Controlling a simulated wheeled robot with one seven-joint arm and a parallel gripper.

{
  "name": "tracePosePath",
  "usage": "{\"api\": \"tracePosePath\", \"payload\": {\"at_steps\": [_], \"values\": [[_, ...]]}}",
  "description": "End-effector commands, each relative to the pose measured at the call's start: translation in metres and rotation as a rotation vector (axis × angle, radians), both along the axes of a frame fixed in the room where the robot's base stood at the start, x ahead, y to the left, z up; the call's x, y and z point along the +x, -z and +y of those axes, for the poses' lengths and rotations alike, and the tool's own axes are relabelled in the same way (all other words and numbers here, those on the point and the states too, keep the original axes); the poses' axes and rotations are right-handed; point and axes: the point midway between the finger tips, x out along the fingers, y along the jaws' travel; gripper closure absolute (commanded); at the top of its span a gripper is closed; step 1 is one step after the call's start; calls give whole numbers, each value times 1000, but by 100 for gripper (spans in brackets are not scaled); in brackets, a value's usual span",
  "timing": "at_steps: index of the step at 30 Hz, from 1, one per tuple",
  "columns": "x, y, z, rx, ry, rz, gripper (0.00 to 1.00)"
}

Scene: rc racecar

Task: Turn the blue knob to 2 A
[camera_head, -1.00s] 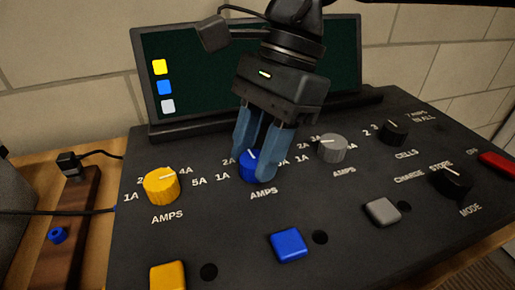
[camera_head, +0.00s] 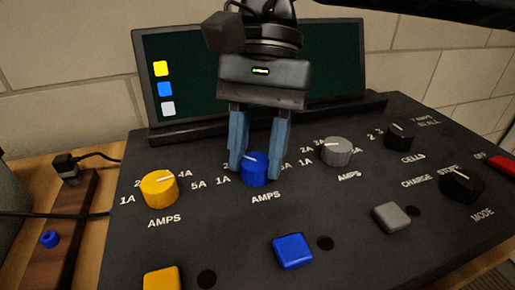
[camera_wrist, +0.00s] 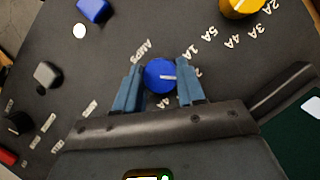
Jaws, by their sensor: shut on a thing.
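The blue knob (camera_head: 255,171) sits on the dark sloping panel above an AMPS label. It also shows in the wrist view (camera_wrist: 160,76). My gripper (camera_head: 257,168) is shut on it, with one blue finger on its left side and one on its right. The knob's white pointer line tilts to the upper left in the head view, toward the 2A mark (camera_head: 228,167). In the wrist view the line points right, toward a partly hidden 2. The 1A mark (camera_head: 222,181) is lower left. The fingers hide some of the marks around the knob.
A yellow knob (camera_head: 159,189) stands to the left and a grey knob (camera_head: 336,152) to the right. Black knobs (camera_head: 399,137) are farther right. A blue button (camera_head: 293,251) lies in front. A dark screen (camera_head: 190,80) with coloured squares stands behind.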

Motion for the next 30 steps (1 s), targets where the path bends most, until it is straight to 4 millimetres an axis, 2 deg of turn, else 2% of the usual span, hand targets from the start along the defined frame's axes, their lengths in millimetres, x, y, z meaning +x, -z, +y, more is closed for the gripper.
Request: {"api": "tracePosePath", "payload": {"at_steps": [11,12,18,20,26,30], "values": [[0,0,0,0,-2,-2,91],[0,0,0,0,-2,-2,58],[0,0,0,0,-2,-1,39],[0,0,0,0,-2,-1,35],[0,0,0,0,-1,-1,35],[4,-9,-1,1,0,-1,35]]}}
